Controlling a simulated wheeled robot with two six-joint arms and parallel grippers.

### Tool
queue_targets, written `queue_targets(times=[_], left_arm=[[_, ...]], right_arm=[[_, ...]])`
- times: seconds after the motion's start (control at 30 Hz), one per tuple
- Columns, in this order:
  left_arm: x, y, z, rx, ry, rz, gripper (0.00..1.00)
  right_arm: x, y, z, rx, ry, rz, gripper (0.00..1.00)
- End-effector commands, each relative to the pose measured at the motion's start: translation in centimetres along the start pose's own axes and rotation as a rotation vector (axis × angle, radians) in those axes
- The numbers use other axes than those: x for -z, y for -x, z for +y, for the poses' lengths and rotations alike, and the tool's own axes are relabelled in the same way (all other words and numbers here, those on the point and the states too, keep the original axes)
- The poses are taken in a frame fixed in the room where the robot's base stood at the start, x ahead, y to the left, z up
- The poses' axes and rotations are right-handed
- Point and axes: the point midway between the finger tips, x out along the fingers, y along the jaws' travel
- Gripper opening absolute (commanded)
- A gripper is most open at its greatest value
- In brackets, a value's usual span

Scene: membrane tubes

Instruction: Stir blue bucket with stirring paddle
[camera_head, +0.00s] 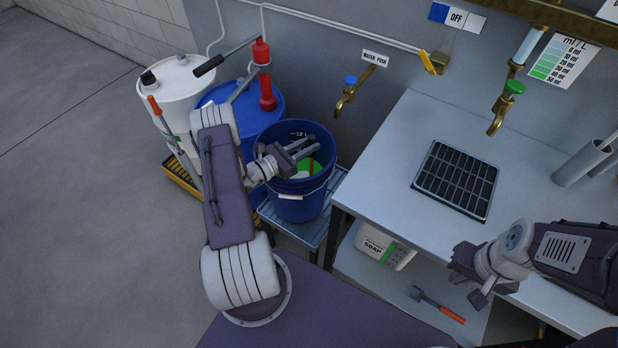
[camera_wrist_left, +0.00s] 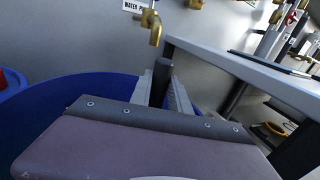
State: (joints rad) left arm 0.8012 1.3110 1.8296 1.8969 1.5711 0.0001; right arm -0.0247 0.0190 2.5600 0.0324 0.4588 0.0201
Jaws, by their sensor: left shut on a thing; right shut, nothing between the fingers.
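The blue bucket (camera_head: 300,209) stands upright on a low grey-blue rack below the brass taps. Inside it I see green and white colour and a small orange-brown patch; I cannot tell what each is. My left gripper (camera_head: 300,148) is over the bucket's mouth. In the left wrist view it is shut on a dark upright handle (camera_wrist_left: 163,80), seemingly the stirring paddle's. The paddle's lower end is hidden, so I cannot tell how deep it reaches.
A blue drum (camera_head: 268,104) with a red hand pump (camera_head: 264,78) and a white drum (camera_head: 180,88) stand behind my left arm. The bench (camera_head: 395,150) holds a black grid tray (camera_head: 456,179). A soap jug (camera_head: 378,246) and an orange-handled tool (camera_head: 437,305) are underneath.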

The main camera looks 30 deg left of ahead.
Motion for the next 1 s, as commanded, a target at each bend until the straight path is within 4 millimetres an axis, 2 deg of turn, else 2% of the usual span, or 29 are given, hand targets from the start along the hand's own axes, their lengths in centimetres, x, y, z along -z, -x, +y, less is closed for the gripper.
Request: queue_targets(times=[0.23, 0.5, 0.77, 1.0], left_arm=[[0.0, -0.4, 0.0, 0.001, 0.0, -0.001, 0.0], [0.0, -3.0, -0.1, 0.002, 0.0, -0.002, 0.0], [-0.1, -3.0, -0.1, 0.0, 0.0, -0.001, 0.0], [0.2, -4.7, 1.5, 0.001, -0.004, -0.002, 0.0]], right_arm=[[0.0, -0.1, 0.0, 0.0, 0.0, 0.0, 0.0], [-0.1, -0.6, 0.0, 0.0, 0.0, 0.0, 0.0], [-0.1, -0.6, 0.0, 0.0, 0.0, 0.0, 0.0], [-0.2, -2.2, 0.0, 0.0, 0.0, 0.0, 0.0]])
